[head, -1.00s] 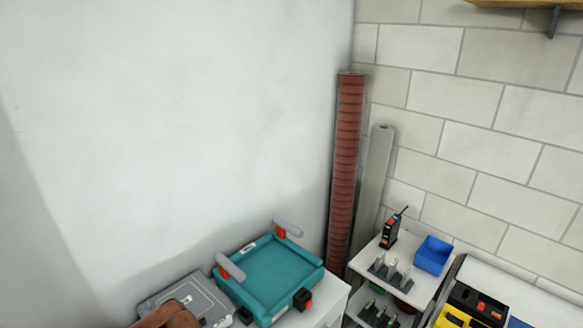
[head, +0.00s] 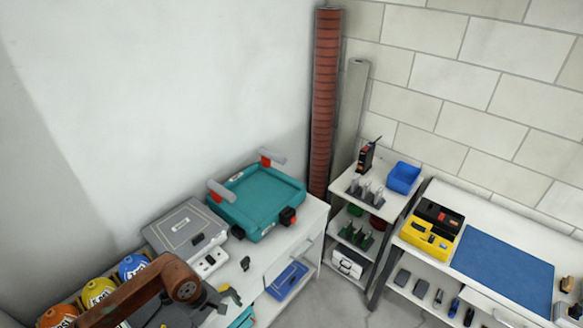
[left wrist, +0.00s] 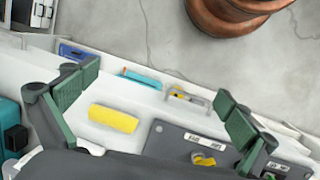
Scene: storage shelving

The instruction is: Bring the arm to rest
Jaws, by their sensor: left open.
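My left arm (head: 130,292), with brown-orange links, comes in at the lower left of the head view, over the white counter. In the left wrist view my left gripper (left wrist: 158,95) has its two green-padded fingers spread wide, with nothing held between them. Below the fingers lie a yellow block (left wrist: 113,119) and a grey case with a handle (left wrist: 178,142), on the white surface. I cannot tell how high the gripper is above them. My right gripper is in neither view.
The counter (head: 262,262) holds a teal tray-like case (head: 262,205), a grey case (head: 185,235) and several coloured round-topped items (head: 133,266). A shelf unit with a blue bin (head: 404,178) and a bench with a blue mat (head: 500,273) stand right. Bare floor (head: 335,302) lies between.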

